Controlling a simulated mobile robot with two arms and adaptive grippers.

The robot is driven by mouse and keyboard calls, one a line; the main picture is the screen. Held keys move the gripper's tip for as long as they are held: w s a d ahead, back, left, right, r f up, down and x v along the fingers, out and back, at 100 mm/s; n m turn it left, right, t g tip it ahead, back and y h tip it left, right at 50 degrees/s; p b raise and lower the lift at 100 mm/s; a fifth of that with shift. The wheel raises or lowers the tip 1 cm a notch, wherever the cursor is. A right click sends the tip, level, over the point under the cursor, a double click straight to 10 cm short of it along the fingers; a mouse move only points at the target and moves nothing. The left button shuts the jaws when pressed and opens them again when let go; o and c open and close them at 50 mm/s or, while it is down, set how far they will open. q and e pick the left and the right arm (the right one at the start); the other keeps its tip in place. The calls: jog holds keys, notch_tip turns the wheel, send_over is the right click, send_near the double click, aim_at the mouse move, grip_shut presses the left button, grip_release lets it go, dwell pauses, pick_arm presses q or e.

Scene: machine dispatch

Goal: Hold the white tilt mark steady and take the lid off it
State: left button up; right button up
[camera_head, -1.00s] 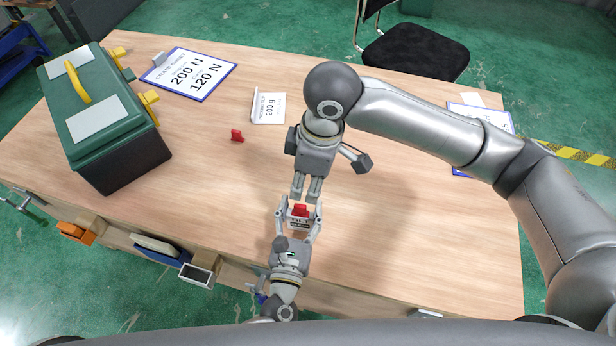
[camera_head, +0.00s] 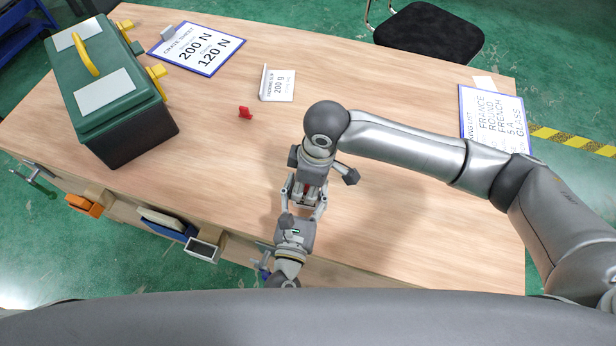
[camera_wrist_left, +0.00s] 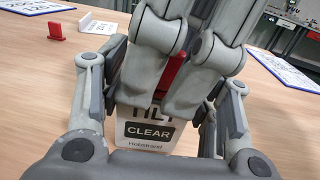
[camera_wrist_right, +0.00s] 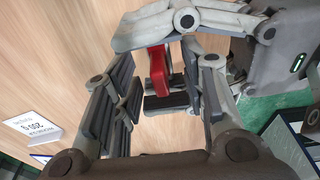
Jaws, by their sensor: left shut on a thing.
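The white tilt mark (camera_wrist_left: 148,132), lettered "CLEAR", is upright between the fingers of my left gripper (camera_head: 304,196), which is shut on its sides near the table's front edge. Its red lid (camera_wrist_left: 176,70) is on top, partly hidden by the right fingers in the left wrist view. My right gripper (camera_wrist_right: 160,95) reaches down from above with its fingers on either side of the red lid (camera_wrist_right: 157,72). In the right wrist view a gap shows between the lid and the left-hand finger, so it looks open. In the head view the mark is mostly hidden.
A small red piece (camera_head: 245,113) stands on the table. A green case (camera_head: 105,95) stands at the left. The table's right part (camera_head: 440,230) is clear.

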grip_shut()
jog(key=shift+r, duration=0.2)
dwell(0.7)
jog(key=shift+r, duration=0.9)
jog(key=shift+r, duration=0.1)
jog(key=shift+r, duration=1.95)
pick_arm(q)
jog(key=o, duration=1.5)
